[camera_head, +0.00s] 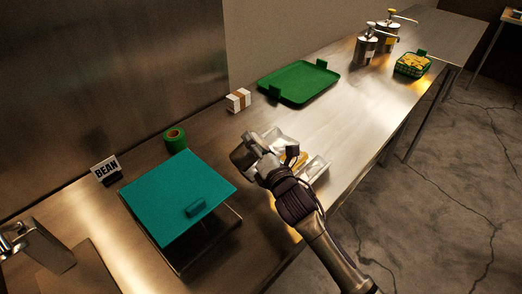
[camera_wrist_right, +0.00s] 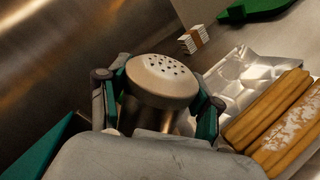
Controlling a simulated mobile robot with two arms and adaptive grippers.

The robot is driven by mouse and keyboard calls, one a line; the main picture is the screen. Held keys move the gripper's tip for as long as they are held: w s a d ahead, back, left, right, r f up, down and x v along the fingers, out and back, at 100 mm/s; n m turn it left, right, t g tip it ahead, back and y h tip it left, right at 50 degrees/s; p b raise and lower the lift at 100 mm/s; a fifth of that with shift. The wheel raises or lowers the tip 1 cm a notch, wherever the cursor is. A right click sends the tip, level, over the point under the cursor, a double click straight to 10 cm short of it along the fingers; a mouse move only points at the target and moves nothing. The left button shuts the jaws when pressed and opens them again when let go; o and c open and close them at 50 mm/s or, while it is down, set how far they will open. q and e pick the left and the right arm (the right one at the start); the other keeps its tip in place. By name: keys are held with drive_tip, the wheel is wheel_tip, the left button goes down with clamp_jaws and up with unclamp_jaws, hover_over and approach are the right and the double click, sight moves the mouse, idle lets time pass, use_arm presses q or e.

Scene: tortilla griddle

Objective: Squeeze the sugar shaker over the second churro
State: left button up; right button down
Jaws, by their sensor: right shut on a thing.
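The sugar shaker (camera_wrist_right: 160,85) has a domed metal lid with several holes, and its lid faces up toward the wrist camera. My right gripper (camera_wrist_right: 162,110) is shut around its body. In the head view the right gripper (camera_head: 265,163) holds the shaker (camera_head: 243,156) beside a foil tray (camera_head: 317,166), to its left. Golden churros (camera_head: 295,157) lie in the tray, partly hidden by my arm. In the right wrist view, one churro (camera_wrist_right: 292,134) has white sugar on it and the churro (camera_wrist_right: 262,108) beside it looks plain. My left gripper is not in view.
A teal-topped stand (camera_head: 175,195), a green tape roll (camera_head: 175,140), a BEAN sign (camera_head: 105,168) and a white-brown bundle (camera_head: 238,100) stand left of the arm. A green tray (camera_head: 300,82), pump dispensers (camera_head: 366,47) and a green basket (camera_head: 412,66) stand farther back. The counter's front edge is close.

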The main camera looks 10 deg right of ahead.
drive_tip(key=f+m+b, duration=0.3)
drive_tip(key=m+b, duration=0.1)
drive_tip(key=f+m+b, duration=0.2)
drive_tip(key=b, duration=0.1)
drive_tip(key=shift+a+f+m, duration=0.25)
drive_tip(key=shift+f+m, duration=0.05)
drive_tip(key=c, duration=0.7)
unclamp_jaws()
drive_tip(key=shift+m, duration=0.3)
drive_tip(key=shift+r, duration=0.15)
drive_tip(key=c, duration=0.3)
clamp_jaws()
